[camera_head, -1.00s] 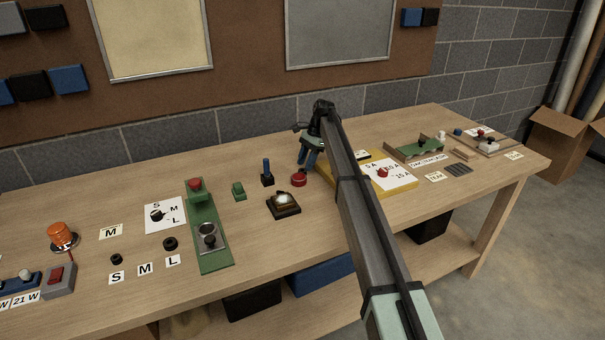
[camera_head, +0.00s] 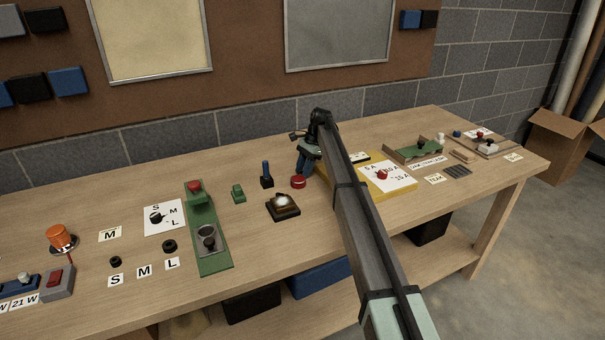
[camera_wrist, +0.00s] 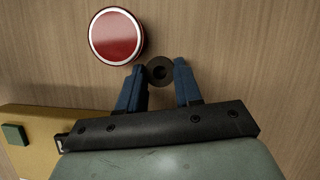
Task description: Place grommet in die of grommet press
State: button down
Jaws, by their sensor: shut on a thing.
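My gripper (camera_head: 302,170) is low over the bench beside a red button, and it also shows in the wrist view (camera_wrist: 160,78). Its blue fingers are shut on a small dark round grommet (camera_wrist: 160,61) with a hole in its middle. The fingers hide this grommet in the head view. The green grommet press (camera_head: 215,264) stands well to the left of my gripper, with a grey cup-like die (camera_head: 206,233) near its front and a red knob (camera_head: 194,186) at the back. Two other dark grommets lie near the S card (camera_head: 115,261) and the L card (camera_head: 169,246).
The red button (camera_head: 298,181) is close by my gripper. A yellow board (camera_head: 398,188) lies to the right.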

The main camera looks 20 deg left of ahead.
jog(key=shift+r, duration=0.1)
notch_tip(320, 180, up, 10)
jog(key=s+m+t, duration=0.1)
jog(key=m, duration=0.1)
jog(key=s+m+y, duration=0.1)
jog(key=s+m, duration=0.1)
jog(key=m, duration=0.1)
jog(key=s+m+t, duration=0.1)
jog(key=m, duration=0.2)
jog(key=shift+s+a+f+t+y, duration=0.2)
jog(key=shift+f+t+y, duration=0.1)
jog(key=shift+f, duration=0.1)
jog(key=s+a+r+m+t, duration=0.1)
jog(key=s+a+m, duration=0.2)
jog(key=s, duration=0.7)
notch_tip(320, 180, up, 2)
jog(key=n, duration=0.2)
send_over(204, 233)
jog(key=d, duration=0.2)
jog(key=shift+g, duration=0.4)
jog(key=shift+w+a+f, duration=0.1)
jog(key=shift+f, duration=2.25)
jog(key=shift+w+a+f, duration=0.1)
jog(key=shift+f, duration=2.2)
jog(key=shift+s+f, duration=0.1)
jog(key=shift+f, duration=0.5)
